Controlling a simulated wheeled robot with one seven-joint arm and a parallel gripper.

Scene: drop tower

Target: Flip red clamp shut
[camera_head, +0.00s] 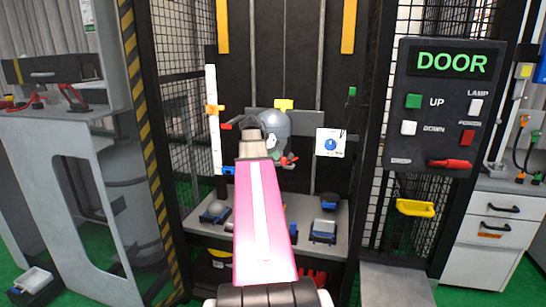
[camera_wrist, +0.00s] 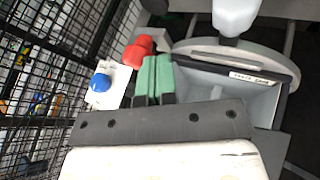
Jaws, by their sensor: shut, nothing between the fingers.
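The red clamp (camera_wrist: 138,50) shows in the wrist view as a rounded red piece just ahead and to the left of my green fingertips. My gripper (camera_wrist: 155,62) has its two green fingers together with nothing between them. The fingers lie close to the red piece; I cannot tell whether they touch it. In the head view, my pink arm hides much of the gripper. A small red part (camera_head: 292,158) shows at the right of the grey rounded body (camera_head: 275,122), probably the clamp. Its exact tilt is unclear.
A white panel with a blue dial (camera_head: 330,143) is to the right; it also seems to show in the wrist view (camera_wrist: 101,82). A labelled grey box (camera_wrist: 250,90) lies right of the fingers. Mesh walls flank the tower. A DOOR panel (camera_head: 445,105) stands at the right.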

